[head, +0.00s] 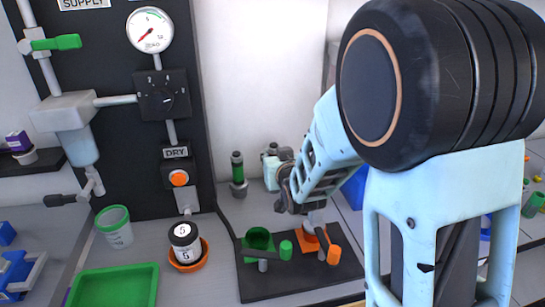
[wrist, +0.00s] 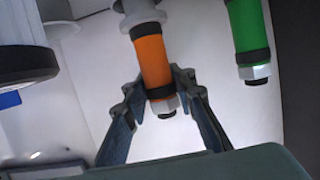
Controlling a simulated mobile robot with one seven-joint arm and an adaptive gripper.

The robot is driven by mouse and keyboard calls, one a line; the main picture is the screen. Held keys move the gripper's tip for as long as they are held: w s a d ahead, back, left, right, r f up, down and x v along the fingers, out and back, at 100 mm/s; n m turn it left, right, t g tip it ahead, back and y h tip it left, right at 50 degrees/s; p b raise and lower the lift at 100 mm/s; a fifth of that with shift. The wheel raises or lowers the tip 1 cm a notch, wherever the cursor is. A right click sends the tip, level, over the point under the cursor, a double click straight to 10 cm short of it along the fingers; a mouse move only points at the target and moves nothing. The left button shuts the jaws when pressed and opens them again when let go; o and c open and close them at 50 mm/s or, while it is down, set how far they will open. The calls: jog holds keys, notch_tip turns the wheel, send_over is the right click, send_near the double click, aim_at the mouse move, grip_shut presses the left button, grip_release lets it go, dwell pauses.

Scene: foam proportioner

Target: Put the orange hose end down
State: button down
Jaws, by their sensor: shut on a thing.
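The orange hose end (wrist: 152,60), a cylinder with dark bands and a metal nut, is between my gripper's two fingers (wrist: 160,85) in the wrist view. The fingers are shut on it near its nut end. In the head view my gripper (head: 290,192) is above the back of a black board (head: 292,281), and the hose end is mostly hidden there. The green hose end (wrist: 246,38) is to its right in the wrist view, apart from the fingers. It stands upright behind the board in the head view (head: 238,172).
The board carries a green cup (head: 258,238), an orange fitting (head: 308,240), and green (head: 286,248) and orange (head: 333,254) handles. A labelled canister (head: 184,241) sits in an orange dish (head: 187,263) to the left. A green tray (head: 115,287) is at front left.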

jog(key=shift+r, duration=0.2)
jog(key=shift+f+b, duration=0.65)
jog(key=shift+b, duration=0.15)
jog(key=c, duration=1.6)
grip_release()
